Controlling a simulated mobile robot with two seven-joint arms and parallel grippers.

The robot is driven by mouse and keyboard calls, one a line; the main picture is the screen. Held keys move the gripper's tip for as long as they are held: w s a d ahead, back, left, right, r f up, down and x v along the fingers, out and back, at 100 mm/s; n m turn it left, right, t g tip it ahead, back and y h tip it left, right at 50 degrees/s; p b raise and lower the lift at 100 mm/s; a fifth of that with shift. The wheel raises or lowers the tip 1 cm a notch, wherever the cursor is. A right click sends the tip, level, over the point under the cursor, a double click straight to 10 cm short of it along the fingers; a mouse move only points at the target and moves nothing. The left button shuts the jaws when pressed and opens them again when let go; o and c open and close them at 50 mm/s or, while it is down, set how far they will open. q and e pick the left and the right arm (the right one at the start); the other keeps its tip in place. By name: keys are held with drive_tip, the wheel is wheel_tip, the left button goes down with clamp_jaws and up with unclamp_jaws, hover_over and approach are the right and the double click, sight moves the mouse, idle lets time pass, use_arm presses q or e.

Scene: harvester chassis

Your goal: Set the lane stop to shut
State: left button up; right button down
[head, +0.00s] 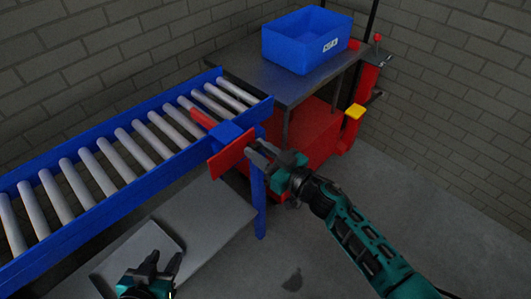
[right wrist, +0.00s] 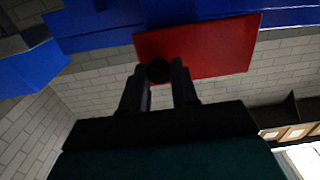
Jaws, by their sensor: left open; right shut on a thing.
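The lane stop has a red plate (head: 231,154) at the near rail of the blue roller conveyor (head: 130,192). A blue block sits behind the plate, and a red bar (head: 203,118) reaches from it over the rollers. My right gripper (head: 258,152) is at the plate's right edge. In the right wrist view its fingers (right wrist: 160,77) are shut on a dark round knob (right wrist: 158,70) in front of the red plate (right wrist: 200,48). My left gripper (head: 160,265) is open and empty at the bottom, over a grey surface, away from the conveyor.
A blue bin (head: 305,42) with a white label stands on a dark metal table (head: 268,82) beyond the conveyor's end. The floor (head: 430,190) at right is mostly clear.

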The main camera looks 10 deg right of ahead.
drive_tip(key=c, duration=0.9)
unclamp_jaws()
drive_tip(key=shift+c, duration=0.2)
drive_tip(key=shift+s+d, duration=0.1)
drive_tip(key=v, duration=1.2)
drive_tip(key=shift+s+d+p, duration=0.25)
drive_tip(key=shift+s+p, duration=0.05)
drive_tip(key=s+d+f+m+g+h, duration=0.3)
drive_tip(key=s+f+m+h, duration=0.2)
drive_tip(key=s+f+h, duration=0.3)
drive_tip(key=shift+s+d+f+h, duration=0.4)
drive_tip(key=shift+s+h, duration=0.1)
